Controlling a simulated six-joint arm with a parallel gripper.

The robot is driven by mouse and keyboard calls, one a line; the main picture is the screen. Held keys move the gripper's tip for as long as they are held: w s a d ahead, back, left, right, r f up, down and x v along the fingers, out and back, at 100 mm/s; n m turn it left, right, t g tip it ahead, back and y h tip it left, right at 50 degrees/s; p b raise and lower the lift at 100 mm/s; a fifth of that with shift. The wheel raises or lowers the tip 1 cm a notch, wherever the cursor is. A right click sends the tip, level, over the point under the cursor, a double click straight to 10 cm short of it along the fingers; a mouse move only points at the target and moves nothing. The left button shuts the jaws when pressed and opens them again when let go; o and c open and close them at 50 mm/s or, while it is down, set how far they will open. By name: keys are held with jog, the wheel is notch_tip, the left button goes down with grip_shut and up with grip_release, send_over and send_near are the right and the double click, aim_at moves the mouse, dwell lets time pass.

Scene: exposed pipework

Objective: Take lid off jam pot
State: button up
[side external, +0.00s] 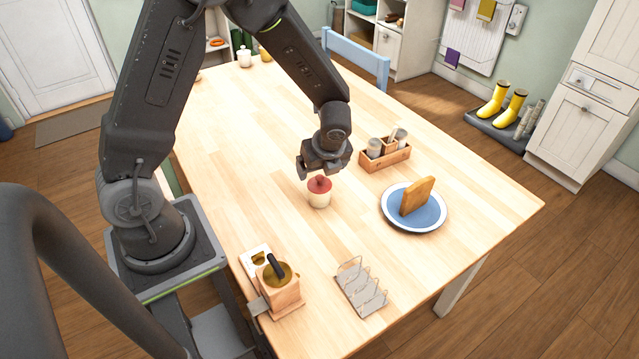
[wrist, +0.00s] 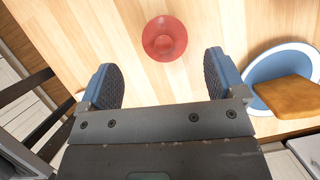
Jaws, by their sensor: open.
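The jam pot (side external: 320,200) is a small cream pot standing upright on the wooden table. Its red lid (side external: 319,184) sits on top and has a small knob. In the wrist view the red lid (wrist: 164,38) shows from above as a round disc, beyond the fingertips and between their lines; it hides the pot below. My gripper (side external: 318,172) is just above and behind the lid in the side view. Its two blue-backed fingers (wrist: 164,75) are apart with nothing between them. Whether a fingertip touches the lid is not clear in the side view.
A blue plate with toast (side external: 416,197) lies right of the pot. A wooden caddy with shakers (side external: 385,151) stands behind it. A wire toast rack (side external: 362,288) and a wooden box with a dark-handled item (side external: 279,287) are near the front. Table left of the pot is clear.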

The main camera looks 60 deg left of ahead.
aim_at(319, 176)
jog(key=shift+x, duration=2.85)
jog(key=shift+w+d, duration=0.15)
jog(key=shift+c, duration=0.4)
jog(key=c, duration=0.9)
